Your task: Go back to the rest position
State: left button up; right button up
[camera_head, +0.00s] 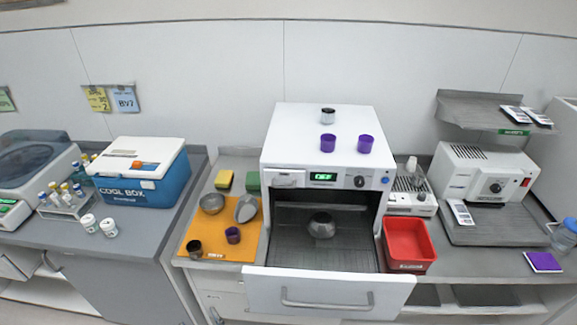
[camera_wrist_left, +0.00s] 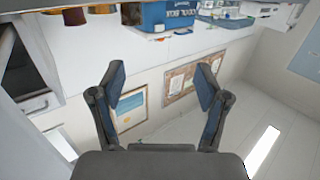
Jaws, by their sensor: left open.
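My left gripper (camera_wrist_left: 161,82) shows in the left wrist view with its two dark, blue-padded fingers spread wide apart. It is open and nothing is between the fingers. That view appears upside down, with the blue cool box (camera_wrist_left: 168,14) at its top edge, well away from the fingers. Neither gripper shows in the head view, and my right gripper is in no view.
The white oven (camera_head: 325,137) has its front door (camera_head: 328,291) folded down, jutting past the counter edge, with a metal vessel (camera_head: 321,225) inside. An orange mat (camera_head: 215,249) with bowls and cups lies left of it. A red bin (camera_head: 408,244) stands right of it.

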pick_arm(q)
jog(key=d+r+m+t+h, duration=0.6)
jog(key=d+r+t+h, duration=0.35)
jog(key=r, duration=0.25)
jog(key=s+d+f+m+g+h, duration=0.3)
jog(key=d+f+m+g+h, duration=0.35)
jog(key=d+m+h, duration=0.4)
jog(key=s+a+f+n+g+y, duration=0.1)
jog(key=s+a+f+g+y, duration=0.2)
jog(key=f, duration=0.4)
jog(key=s+a+f+n+g, duration=0.1)
jog(key=a+f+g, duration=0.1)
jog(key=f+g, duration=0.4)
jog(key=s+a+f+n+g+y, duration=0.6)
jog(key=s+a+f+y, duration=0.2)
jog(key=s+a+f, duration=0.5)
notch_tip(320, 180, down, 26)
jog(key=s+p, duration=0.1)
jog(key=s, duration=0.1)
jog(key=shift+a+g+h, duration=0.25)
jog(key=shift+g+h, duration=0.05)
jog(key=shift+g, duration=0.1)
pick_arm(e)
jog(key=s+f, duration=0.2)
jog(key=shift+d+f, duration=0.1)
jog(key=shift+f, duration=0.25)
